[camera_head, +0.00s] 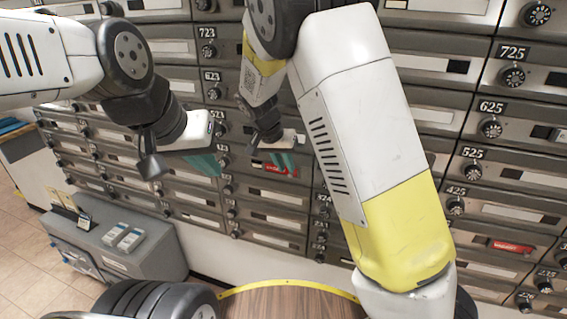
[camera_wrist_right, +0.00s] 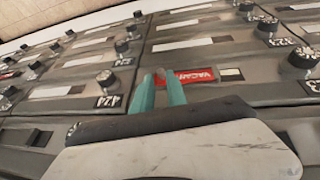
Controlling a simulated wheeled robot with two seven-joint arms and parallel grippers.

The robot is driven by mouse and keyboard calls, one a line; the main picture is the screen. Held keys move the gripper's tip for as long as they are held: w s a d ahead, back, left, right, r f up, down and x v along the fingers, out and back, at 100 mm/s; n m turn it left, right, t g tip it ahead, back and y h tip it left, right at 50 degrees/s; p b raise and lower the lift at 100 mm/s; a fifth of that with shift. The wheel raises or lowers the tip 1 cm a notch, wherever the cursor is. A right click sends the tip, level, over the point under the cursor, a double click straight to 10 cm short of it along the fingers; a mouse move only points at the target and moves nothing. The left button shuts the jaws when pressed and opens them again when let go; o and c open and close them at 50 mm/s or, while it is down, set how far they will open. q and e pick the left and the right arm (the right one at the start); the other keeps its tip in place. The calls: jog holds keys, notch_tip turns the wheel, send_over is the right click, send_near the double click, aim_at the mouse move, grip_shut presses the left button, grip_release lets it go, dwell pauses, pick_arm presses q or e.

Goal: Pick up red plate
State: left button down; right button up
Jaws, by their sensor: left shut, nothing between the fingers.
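A red plate with white lettering lies on the front of a grey mailbox, at the middle of the head view (camera_head: 276,169) and in the right wrist view (camera_wrist_right: 198,75). My right gripper (camera_head: 284,160) is in front of this mailbox. Its two teal fingers (camera_wrist_right: 160,88) point at the plate's left end, with a narrow gap between them; the right finger covers part of the plate. I cannot tell whether they touch it. My left gripper (camera_head: 207,163) is shut and empty, to the left of the right one, in front of the mailboxes.
A second red plate (camera_head: 512,246) is on a mailbox at the right. The wall of mailboxes has protruding round knobs (camera_head: 512,76). A grey cabinet (camera_head: 115,245) stands at lower left, and a round wooden top (camera_head: 290,302) is at the bottom. Tiled floor shows at far left.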

aim_at(289, 174)
jog(key=x, duration=0.4)
jog(key=shift+w+f, duration=0.15)
jog(key=shift+w, duration=0.1)
jog(key=shift+c, duration=0.5)
grip_shut()
